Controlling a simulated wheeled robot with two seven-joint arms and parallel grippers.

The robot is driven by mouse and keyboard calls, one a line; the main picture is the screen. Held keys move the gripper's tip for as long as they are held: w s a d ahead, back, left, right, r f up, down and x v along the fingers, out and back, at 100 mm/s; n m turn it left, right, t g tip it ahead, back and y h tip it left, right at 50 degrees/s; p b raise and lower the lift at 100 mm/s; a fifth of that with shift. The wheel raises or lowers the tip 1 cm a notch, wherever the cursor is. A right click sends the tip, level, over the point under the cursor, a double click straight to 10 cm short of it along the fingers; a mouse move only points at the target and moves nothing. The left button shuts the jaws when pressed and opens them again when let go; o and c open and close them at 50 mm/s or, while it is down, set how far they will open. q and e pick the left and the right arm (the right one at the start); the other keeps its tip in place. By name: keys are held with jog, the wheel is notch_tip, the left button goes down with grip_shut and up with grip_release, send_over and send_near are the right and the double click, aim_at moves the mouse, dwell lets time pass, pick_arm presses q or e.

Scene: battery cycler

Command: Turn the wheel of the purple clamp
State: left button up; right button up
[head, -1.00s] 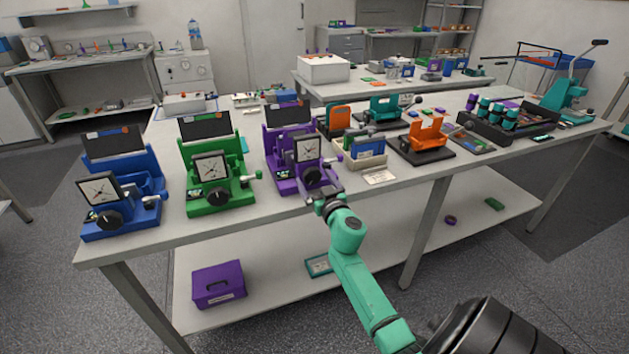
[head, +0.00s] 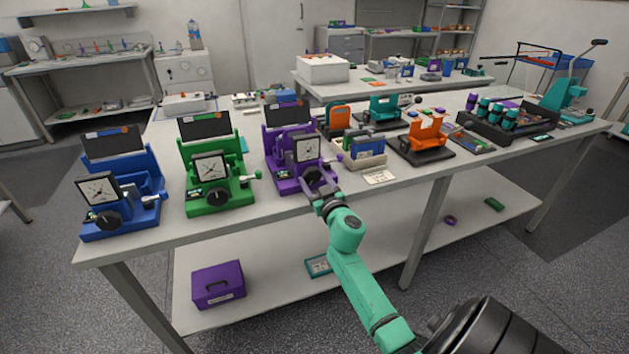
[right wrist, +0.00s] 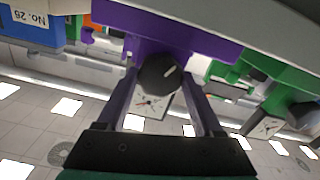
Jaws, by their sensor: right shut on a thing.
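The purple clamp (head: 271,170) stands upright near the front edge of the bench, with a dial gauge (head: 306,148) on its front. Its black wheel (head: 312,175) sits low at the front, partly hidden by my right gripper (head: 321,193). In the right wrist view the wheel (right wrist: 160,75), with a white pointer mark, lies between the two fingers of the right gripper (right wrist: 158,84), which is shut on it. The purple clamp body (right wrist: 165,30) shows above it, upside down. My left gripper is not in view.
A green clamp (head: 221,197) and a blue clamp (head: 128,215) stand to the left on the same bench. A grey tray (head: 372,162) with blue pieces and an orange device (head: 425,133) are to the right. The floor before the bench is clear.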

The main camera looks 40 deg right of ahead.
jog(key=n+b, duration=0.1)
jog(key=n, duration=0.5)
jog(key=shift+f, duration=0.1)
jog(key=n, duration=0.6)
jog(key=shift+b, duration=0.4)
jog(key=o, duration=1.4)
jog(key=shift+c, duration=0.2)
jog(key=shift+s, duration=0.1)
jog(key=b+v, duration=0.1)
jog(key=v, duration=1.3)
jog(key=shift+s+a+b, duration=0.2)
jog(key=shift+b, duration=0.1)
